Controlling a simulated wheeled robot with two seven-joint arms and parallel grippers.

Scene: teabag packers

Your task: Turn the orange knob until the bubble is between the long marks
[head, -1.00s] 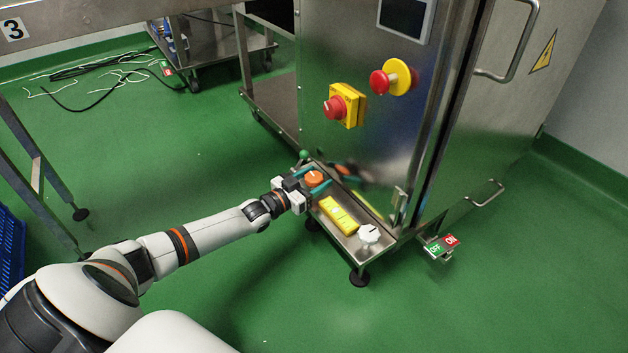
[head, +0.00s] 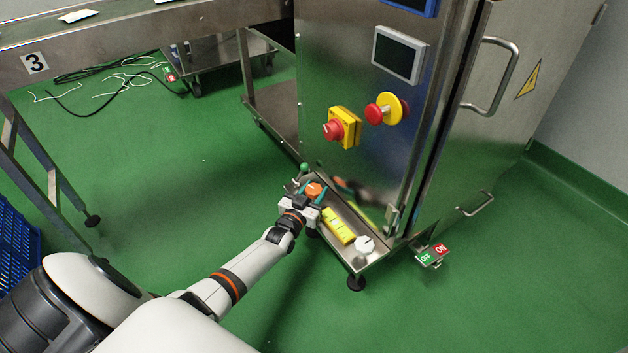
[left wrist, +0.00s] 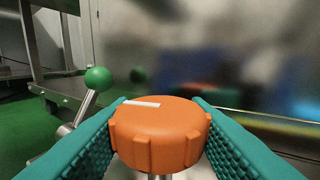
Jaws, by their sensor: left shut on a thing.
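The orange knob (head: 314,190) sits at the far end of the steel shelf (head: 352,211) low on the machine. My left gripper (head: 312,193) is shut on it, with one teal finger on each side. In the left wrist view the knob (left wrist: 160,133) fills the space between the teal fingers, and a white line on its top points left. The yellow level (head: 339,226) lies on the shelf beside the knob. Its bubble and marks are too small to make out. My right gripper is not in view.
A green ball-topped lever (left wrist: 98,79) stands just left of the knob. A white knob (head: 365,245) sits at the shelf's near end. A red button on a yellow box (head: 343,127), a second red button (head: 378,113) and an OFF/ON switch (head: 432,255) are nearby.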

